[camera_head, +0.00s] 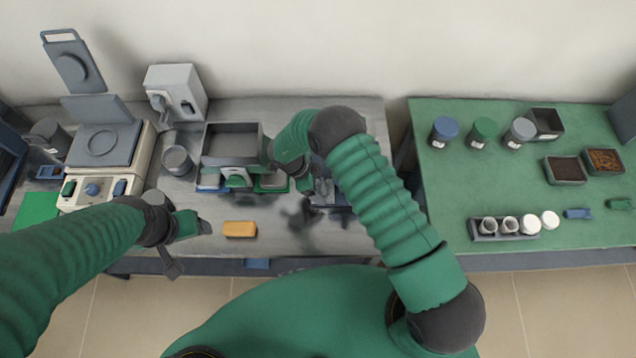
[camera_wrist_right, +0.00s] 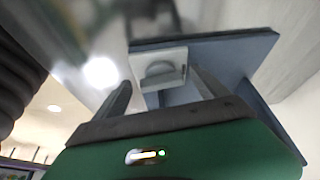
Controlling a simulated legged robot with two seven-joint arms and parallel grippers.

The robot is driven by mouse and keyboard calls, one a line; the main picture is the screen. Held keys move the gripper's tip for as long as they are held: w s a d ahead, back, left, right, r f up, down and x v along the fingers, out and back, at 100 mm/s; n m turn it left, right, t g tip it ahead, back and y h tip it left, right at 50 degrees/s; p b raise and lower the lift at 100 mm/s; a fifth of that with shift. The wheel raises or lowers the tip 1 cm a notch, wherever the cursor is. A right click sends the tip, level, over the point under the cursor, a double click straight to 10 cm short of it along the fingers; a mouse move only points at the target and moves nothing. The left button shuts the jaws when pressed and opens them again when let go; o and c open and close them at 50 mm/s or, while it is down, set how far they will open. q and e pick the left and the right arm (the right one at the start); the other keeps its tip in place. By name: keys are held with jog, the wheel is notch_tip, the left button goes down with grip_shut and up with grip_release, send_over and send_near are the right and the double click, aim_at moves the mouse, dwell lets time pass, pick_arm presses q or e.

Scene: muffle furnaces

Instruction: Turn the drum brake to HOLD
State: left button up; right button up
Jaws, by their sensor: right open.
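In the right wrist view a pale square block with a grey rounded piece (camera_wrist_right: 163,75) stands on a blue-grey plate (camera_wrist_right: 235,55), between my right gripper's fingers (camera_wrist_right: 165,95). The fingers are apart, and I cannot tell whether they touch it. No HOLD mark is readable, so I cannot confirm that this is the drum brake. In the head view my right gripper (camera_head: 300,180) is over the steel bench, partly hidden by its arm, beside a blue-grey device (camera_head: 328,197). My left gripper (camera_head: 190,230) is low over the bench's front edge; its jaw opening is unclear.
A yellow block (camera_head: 239,229) lies between the grippers. A grey box (camera_head: 232,145), a metal cup (camera_head: 177,160) and a hotplate-like instrument (camera_head: 100,150) stand to the left. A green table (camera_head: 450,190) with jars and trays is at right, across a gap.

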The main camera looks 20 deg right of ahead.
jog(key=shift+d+f, duration=0.1)
jog(key=shift+d, duration=0.65)
jog(key=c, duration=0.6)
jog(key=shift+d, duration=0.15)
jog(key=shift+c, duration=3.7)
jog(key=shift+a, duration=0.4)
jog(key=shift+w+f+m+b, duration=0.2)
jog(key=shift+m+b, duration=0.1)
jog(key=shift+b, duration=0.2)
jog(key=shift+c, duration=0.2)
jog(key=shift+a+m+b, duration=0.1)
jog(key=shift+m+b, duration=0.2)
jog(key=shift+b, duration=0.1)
jog(key=shift+r, duration=0.25)
jog(key=shift+s+d, duration=0.1)
jog(key=shift+d, duration=0.1)
jog(key=o, duration=1.4)
jog(key=shift+a, duration=0.1)
pick_arm(q)
jog(key=shift+d+f, duration=0.4)
jog(key=shift+f, duration=0.3)
pick_arm(e)
jog(key=shift+a+g, duration=0.1)
jog(key=shift+g, duration=0.2)
